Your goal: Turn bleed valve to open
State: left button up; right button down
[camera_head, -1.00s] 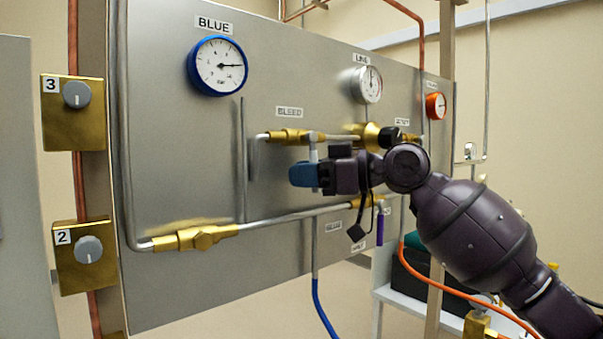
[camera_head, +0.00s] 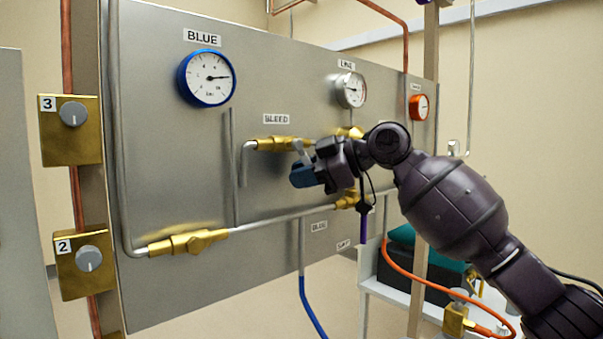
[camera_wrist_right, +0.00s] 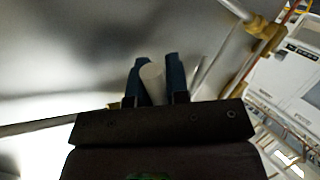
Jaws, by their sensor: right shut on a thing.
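The bleed valve (camera_head: 280,144) is a brass body on a steel pipe under the BLEED label (camera_head: 276,119). Its pale grey lever (camera_head: 302,153) hangs tilted from the valve's right end. My right gripper (camera_head: 303,175), with dark blue fingers, is shut on the lever, just in front of the panel. In the right wrist view the lever's rounded grey end (camera_wrist_right: 152,82) sits between the two fingers of the right gripper (camera_wrist_right: 155,66). The fingers hide the lever's lower part in the head view. My left gripper is not in view.
The steel panel (camera_head: 180,290) carries a blue gauge (camera_head: 207,78), a line gauge (camera_head: 350,90) and an orange gauge (camera_head: 419,107). A lower brass valve (camera_head: 188,243) sits on a pipe below. A purple handle (camera_head: 363,225) hangs below my right wrist. Brass knob blocks stand at left.

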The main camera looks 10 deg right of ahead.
jog(key=c, duration=1.1)
grip_release()
jog(key=p+v, duration=0.1)
jog(key=v, duration=1)
jog(key=shift+p, duration=0.4)
jog(key=shift+a, duration=0.1)
jog(key=shift+c, duration=0.3)
